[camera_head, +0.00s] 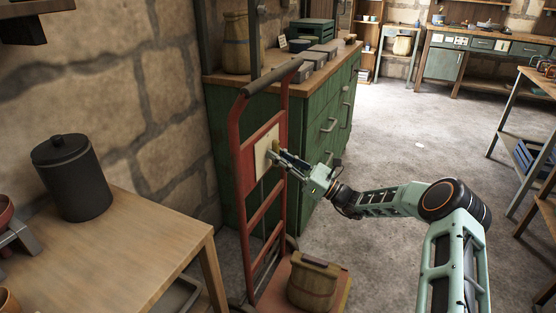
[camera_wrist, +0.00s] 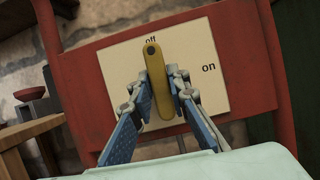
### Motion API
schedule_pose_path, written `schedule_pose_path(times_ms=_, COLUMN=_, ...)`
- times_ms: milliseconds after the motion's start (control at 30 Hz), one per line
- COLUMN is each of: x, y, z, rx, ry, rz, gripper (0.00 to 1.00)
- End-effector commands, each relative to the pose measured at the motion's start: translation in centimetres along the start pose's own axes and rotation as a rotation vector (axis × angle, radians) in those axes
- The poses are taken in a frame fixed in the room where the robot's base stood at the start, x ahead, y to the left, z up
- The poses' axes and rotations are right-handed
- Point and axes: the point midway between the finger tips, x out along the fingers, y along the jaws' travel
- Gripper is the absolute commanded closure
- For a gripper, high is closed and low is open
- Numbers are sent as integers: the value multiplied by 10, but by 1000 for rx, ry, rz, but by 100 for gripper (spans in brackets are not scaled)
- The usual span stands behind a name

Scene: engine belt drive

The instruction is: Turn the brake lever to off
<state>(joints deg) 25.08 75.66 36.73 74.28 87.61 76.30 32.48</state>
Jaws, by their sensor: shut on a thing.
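My gripper (camera_wrist: 160,77) is shut on the lever, with one finger on each side. In the head view, my gripper (camera_head: 279,157) reaches the plate (camera_head: 262,150) from the right, and the lever (camera_head: 275,146) shows only as a small yellow patch.
The plate is fixed to a red hand truck (camera_head: 247,167) with a basket (camera_head: 314,280) on its base. A green cabinet (camera_head: 228,140) stands close behind. A wooden table (camera_head: 130,245) with a black canister (camera_head: 73,178) is at the left. Open floor (camera_head: 400,140) lies to the right.

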Motion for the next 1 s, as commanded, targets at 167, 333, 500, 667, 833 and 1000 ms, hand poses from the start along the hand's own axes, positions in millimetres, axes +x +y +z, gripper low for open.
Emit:
schedule_pose_path(times_ms=167, x=0, y=0, z=-1, rx=-32, ry=2, rz=13, gripper=100)
schedule_pose_path(times_ms=333, x=0, y=0, z=-1, rx=-40, ry=2, rz=17, gripper=100)
schedule_pose_path(times_ms=500, x=0, y=0, z=-1, rx=-40, ry=2, rz=17, gripper=100)
schedule_pose_path(times_ms=667, x=0, y=0, z=-1, rx=-40, ry=2, rz=17, gripper=80)
schedule_pose_path(times_ms=833, x=0, y=0, z=0, rx=-40, ry=1, rz=17, gripper=68)
schedule_pose_path(times_ms=1000, x=0, y=0, z=0, rx=-39, ry=1, rz=16, gripper=68)
